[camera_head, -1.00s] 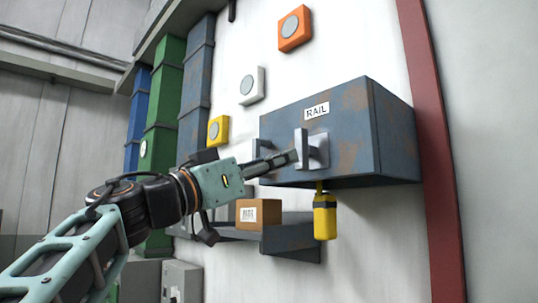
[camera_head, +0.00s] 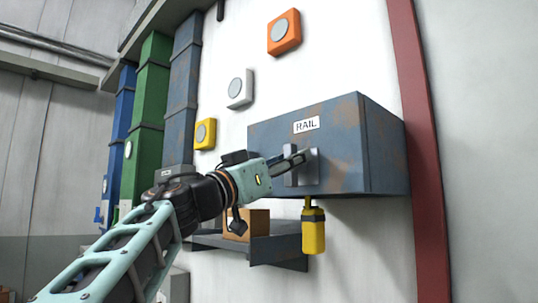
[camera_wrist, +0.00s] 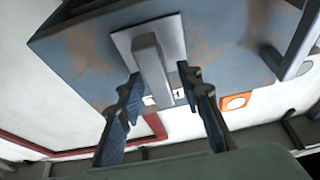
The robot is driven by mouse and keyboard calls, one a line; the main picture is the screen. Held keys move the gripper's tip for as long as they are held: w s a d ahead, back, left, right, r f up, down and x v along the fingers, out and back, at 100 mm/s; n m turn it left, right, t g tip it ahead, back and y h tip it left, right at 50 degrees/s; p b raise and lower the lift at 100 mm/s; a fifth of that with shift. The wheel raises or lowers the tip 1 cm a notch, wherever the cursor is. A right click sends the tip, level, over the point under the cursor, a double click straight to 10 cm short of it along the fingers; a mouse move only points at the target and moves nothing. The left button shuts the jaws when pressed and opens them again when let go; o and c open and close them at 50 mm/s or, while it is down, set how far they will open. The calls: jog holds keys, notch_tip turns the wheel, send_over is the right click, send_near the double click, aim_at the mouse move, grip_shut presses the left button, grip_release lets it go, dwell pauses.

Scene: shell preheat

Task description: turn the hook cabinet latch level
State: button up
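The blue-grey, rust-patched cabinet (camera_head: 345,145) hangs on the white wall and carries a RAIL label. Its latch (camera_head: 310,168) is a pale metal plate with a raised bar, partly covered by my gripper (camera_head: 300,157). In the wrist view the latch bar (camera_wrist: 150,62) stands roughly upright, with its end toward the label. My gripper (camera_wrist: 159,75) is open there, its two dark fingertips on either side of the bar. The bar lies closer to the left finger. I cannot tell whether either finger touches it.
A curved handle (camera_wrist: 293,52) shows at the wrist view's right. A shelf (camera_head: 275,248) with a brown box (camera_head: 247,224) is below my gripper. A red post (camera_head: 420,130) stands right of the cabinet.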

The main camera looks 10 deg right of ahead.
grip_shut()
dwell(0.3)
